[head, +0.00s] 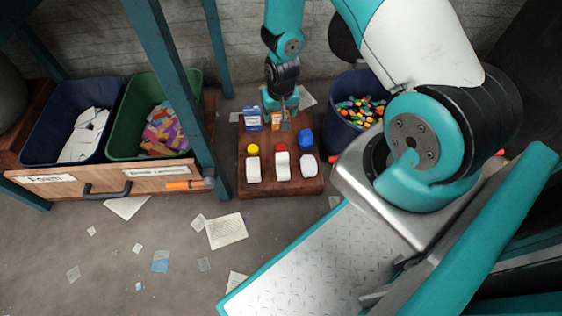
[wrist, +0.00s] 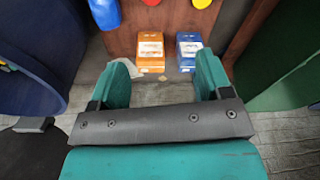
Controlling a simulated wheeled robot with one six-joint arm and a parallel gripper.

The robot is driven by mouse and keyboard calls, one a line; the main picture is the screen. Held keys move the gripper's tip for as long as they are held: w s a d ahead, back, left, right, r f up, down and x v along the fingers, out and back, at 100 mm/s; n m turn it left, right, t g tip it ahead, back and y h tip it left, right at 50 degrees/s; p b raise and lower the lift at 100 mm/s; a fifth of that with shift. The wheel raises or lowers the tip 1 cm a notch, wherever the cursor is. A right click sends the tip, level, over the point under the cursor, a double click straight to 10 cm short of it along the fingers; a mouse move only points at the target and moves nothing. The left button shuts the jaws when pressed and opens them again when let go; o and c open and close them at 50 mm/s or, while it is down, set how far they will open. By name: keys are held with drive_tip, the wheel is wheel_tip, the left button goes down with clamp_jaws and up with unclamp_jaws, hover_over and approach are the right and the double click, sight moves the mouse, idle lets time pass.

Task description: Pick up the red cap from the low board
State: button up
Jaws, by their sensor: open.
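The red cap (head: 281,148) is in the middle of the low wooden board (head: 280,190), touching the far end of a white item (head: 282,168). In the wrist view only a sliver of the red cap (wrist: 152,2) shows at the top edge. My gripper (head: 287,112) is over the far edge of the board, beyond the red cap and apart from it. In the wrist view my gripper (wrist: 163,78) has its two teal fingers wide apart, with nothing between them.
An orange box (wrist: 150,50) and a blue box (wrist: 188,48) stand just past my fingers. A yellow cap (head: 253,149) and a blue piece (head: 305,139) flank the red cap. A bin of colored pieces (head: 348,125) is right of the board; a green bin (head: 115,135) is left.

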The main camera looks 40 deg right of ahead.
drive_tip(key=b, duration=0.7)
hover_over(281, 147)
drive_tip(key=f, duration=1)
drive_tip(key=s+f, duration=0.1)
drive_tip(key=f, duration=0.4)
drive_tip(key=shift+a+f, duration=0.15)
drive_tip(key=f+b, duration=0.1)
drive_tip(key=f, duration=0.1)
drive_tip(key=f+b, duration=0.1)
drive_tip(key=b, duration=0.1)
drive_tip(key=f+b, duration=0.2)
drive_tip(key=shift+w+f, duration=0.3)
drive_tip(key=shift+w, duration=0.05)
drive_tip(key=shift+r, duration=0.1)
drive_tip(key=shift+c, duration=0.2)
drive_tip(key=c, duration=1)
